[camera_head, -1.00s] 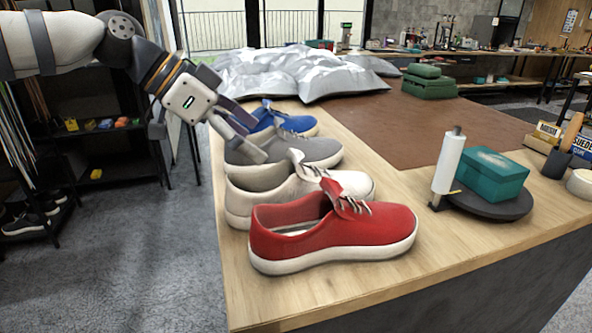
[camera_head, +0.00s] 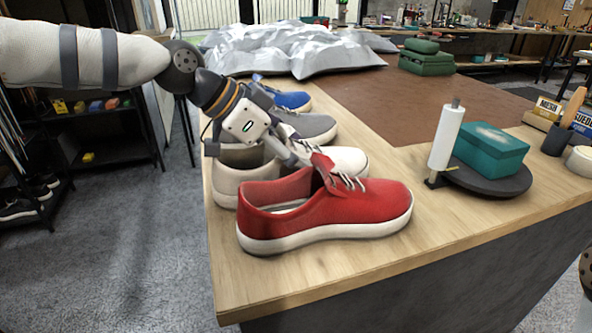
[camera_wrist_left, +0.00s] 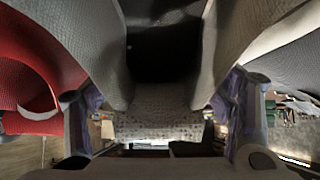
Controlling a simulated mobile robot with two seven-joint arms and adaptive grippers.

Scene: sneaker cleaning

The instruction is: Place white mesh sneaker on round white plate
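The white mesh sneaker (camera_head: 232,185) stands on the wooden table between the red and grey sneakers, partly hidden by the red one and my gripper. My left gripper (camera_head: 285,152) is down at its opening. In the left wrist view the fingers (camera_wrist_left: 163,115) are spread wide, with pale mesh fabric (camera_wrist_left: 112,60) and a dark shoe opening between them. I cannot tell whether they touch the shoe. I see no round white plate in these frames.
The red sneaker (camera_head: 330,215) is close in front; the grey (camera_head: 310,127) and blue (camera_head: 290,100) sneakers are behind. A dark round stand (camera_head: 490,182), white roll (camera_head: 445,138) and teal box (camera_head: 490,148) are at right. Bare wood lies right of the red shoe.

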